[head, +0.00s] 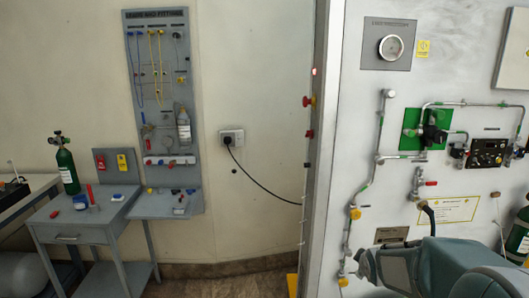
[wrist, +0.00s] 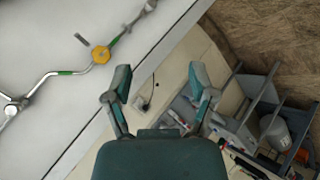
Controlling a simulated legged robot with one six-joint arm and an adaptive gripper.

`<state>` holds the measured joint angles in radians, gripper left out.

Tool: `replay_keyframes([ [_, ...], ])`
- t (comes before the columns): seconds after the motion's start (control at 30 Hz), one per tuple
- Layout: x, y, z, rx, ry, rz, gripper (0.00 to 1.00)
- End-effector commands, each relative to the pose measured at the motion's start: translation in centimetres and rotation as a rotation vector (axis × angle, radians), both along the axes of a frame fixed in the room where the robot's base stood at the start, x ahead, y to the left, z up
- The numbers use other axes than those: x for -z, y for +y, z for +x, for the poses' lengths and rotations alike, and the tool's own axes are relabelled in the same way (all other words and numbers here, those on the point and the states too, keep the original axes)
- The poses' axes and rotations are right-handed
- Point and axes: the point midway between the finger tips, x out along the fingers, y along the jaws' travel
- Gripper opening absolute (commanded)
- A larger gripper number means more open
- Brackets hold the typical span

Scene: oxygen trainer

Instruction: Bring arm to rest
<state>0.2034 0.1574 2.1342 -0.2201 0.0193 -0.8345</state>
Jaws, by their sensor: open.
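My gripper (wrist: 160,80) is open in the wrist view. Its two teal fingers stand apart, and nothing is between them. In the head view my teal arm reaches in at the lower right, in front of the white panel (head: 361,110). It covers part of the panel's lower area. In the wrist view the panel lies to the left of the fingers, with a pipe and a yellow knob (wrist: 101,54) on it. I cannot tell how far my gripper is from the panel.
A grey table (head: 75,228) with a green bottle (head: 66,167) stands at the left. A grey pegboard (head: 157,60) hangs above a small shelf. A black cable (head: 265,186) runs from a wall socket (head: 231,136) to the panel edge. Floor in the middle looks clear.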

Motion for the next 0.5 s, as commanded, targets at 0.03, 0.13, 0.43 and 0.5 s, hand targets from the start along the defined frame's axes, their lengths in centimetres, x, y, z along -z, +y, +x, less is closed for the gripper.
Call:
replay_keyframes([
  [0.03, -1.5, 0.8, -1.4, 0.033, 0.003, 0.038, 0.73],
  [0.13, -3.5, 2.2, -4.3, 0.107, 0.022, 0.119, 0.73],
  [0.43, -7.5, 6.2, -14.2, 0.331, 0.093, 0.364, 0.73],
  [0.5, -8.0, 7.1, -16.6, 0.382, 0.112, 0.419, 0.73],
])
